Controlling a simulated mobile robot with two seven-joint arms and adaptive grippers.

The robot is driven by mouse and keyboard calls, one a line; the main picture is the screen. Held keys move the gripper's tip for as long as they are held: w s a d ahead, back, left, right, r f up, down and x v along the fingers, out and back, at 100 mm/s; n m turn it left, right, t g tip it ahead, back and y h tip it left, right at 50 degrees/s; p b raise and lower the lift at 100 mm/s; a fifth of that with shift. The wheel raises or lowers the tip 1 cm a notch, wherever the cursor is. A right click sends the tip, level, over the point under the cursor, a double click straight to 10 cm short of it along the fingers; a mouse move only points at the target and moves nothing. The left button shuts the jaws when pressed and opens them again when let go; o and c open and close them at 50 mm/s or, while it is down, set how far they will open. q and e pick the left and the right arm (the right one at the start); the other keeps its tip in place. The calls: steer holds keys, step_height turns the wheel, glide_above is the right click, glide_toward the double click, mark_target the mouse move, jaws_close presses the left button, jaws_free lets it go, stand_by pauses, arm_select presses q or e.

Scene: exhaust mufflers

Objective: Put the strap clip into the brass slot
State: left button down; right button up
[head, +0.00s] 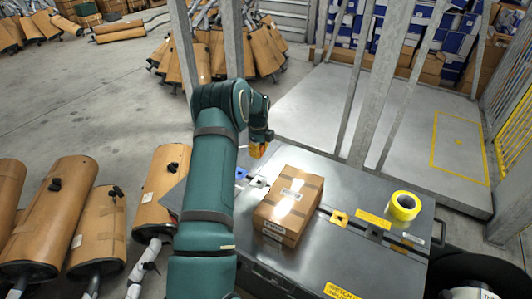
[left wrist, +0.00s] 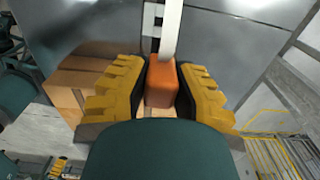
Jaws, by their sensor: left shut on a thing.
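My left gripper (head: 257,151) hangs above the far left edge of the grey case lid. In the left wrist view, its two yellow fingers (left wrist: 160,92) are shut on an orange block with a pale strip, which I take to be the strap clip (left wrist: 162,84). In the head view only a little orange shows at the fingertips. The brass slot (head: 340,217) looks like a brass-yellow plate with a dark opening, on the lid right of the cardboard box. The clip is well apart from it. My right gripper is not in view.
A taped cardboard box (head: 289,205) stands on the grey case lid (head: 318,263). Left of it are a blue piece (head: 241,173) and a pale plate (head: 258,181). A yellow tape roll (head: 404,205) lies at the right. Metal posts (head: 378,85) rise behind.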

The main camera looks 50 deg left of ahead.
arm_select(q)
steer(key=shift+d, duration=0.2)
steer(key=w+d+p, duration=0.1)
steer(key=w+d, duration=0.3)
steer(key=d, duration=1)
steer(key=w+d+p, duration=0.1)
steer(key=w+d, duration=0.2)
steer(key=d, duration=1.1)
steer(key=w+d+f+b, duration=0.1)
steer(key=d+f+b, duration=0.4)
steer(key=f, duration=0.4)
steer(key=shift+w+d+b, duration=0.2)
steer(key=shift+w+b, duration=0.1)
steer(key=shift+b, duration=0.2)
steer(key=shift+f+b, duration=1.65)
steer(key=shift+f, duration=0.75)
